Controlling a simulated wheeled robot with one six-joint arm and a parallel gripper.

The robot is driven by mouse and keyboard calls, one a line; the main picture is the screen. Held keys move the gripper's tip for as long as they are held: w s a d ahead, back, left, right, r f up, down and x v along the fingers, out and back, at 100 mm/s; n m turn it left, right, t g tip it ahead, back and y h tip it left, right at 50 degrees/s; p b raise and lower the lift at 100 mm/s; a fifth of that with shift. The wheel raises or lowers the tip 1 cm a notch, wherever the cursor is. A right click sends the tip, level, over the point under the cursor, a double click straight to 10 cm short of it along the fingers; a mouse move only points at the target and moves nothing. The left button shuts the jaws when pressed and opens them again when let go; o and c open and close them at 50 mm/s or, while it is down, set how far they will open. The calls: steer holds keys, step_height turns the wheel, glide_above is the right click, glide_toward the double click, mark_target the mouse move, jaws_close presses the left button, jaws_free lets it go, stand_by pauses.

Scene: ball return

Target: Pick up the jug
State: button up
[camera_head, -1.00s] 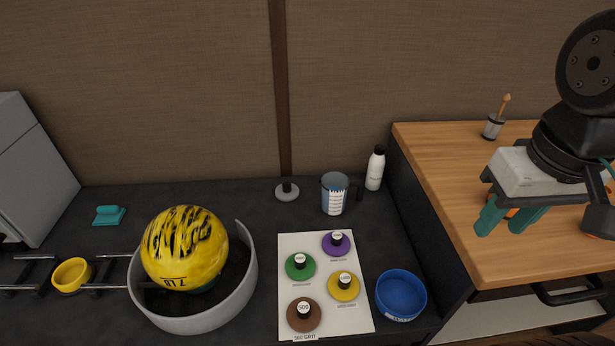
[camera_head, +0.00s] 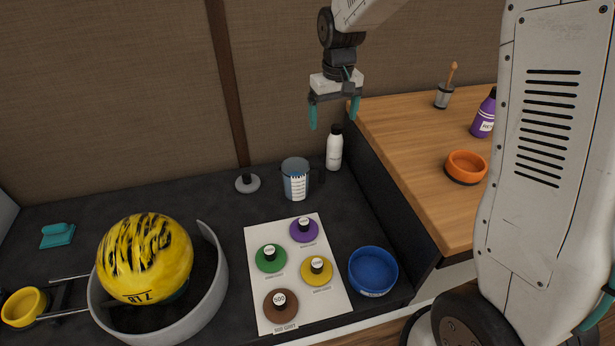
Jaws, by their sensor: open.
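The jug (camera_head: 295,180) is a grey-blue, see-through measuring jug with a white marked scale. It stands upright on the dark counter, behind the white mat, with a dark handle on its right side. My gripper (camera_head: 334,118) hangs above and slightly right of the jug in the picture, fingers pointing down. Its two teal fingers are apart, with nothing between them. It is clear of the jug.
A white bottle (camera_head: 334,149) stands close to the right of the jug. A grey knobbed disc (camera_head: 247,183) lies to its left. A white mat (camera_head: 309,292) with several coloured discs, a blue bowl (camera_head: 372,270) and a yellow ball (camera_head: 146,259) are nearer. The wooden counter (camera_head: 414,163) rises at right.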

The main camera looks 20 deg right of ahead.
glide_toward(316, 163)
steer(key=shift+n, duration=0.3)
steer(key=f, duration=0.6)
steer(key=shift+w+a+f, duration=0.1)
steer(key=shift+w+a, duration=0.15)
steer(key=shift+w, duration=0.15)
steer(key=f, duration=0.5)
steer(key=shift+s+d+f, duration=0.15)
steer(key=shift+s+d, duration=0.1)
steer(key=shift+d, duration=0.05)
steer(key=c, duration=1.5)
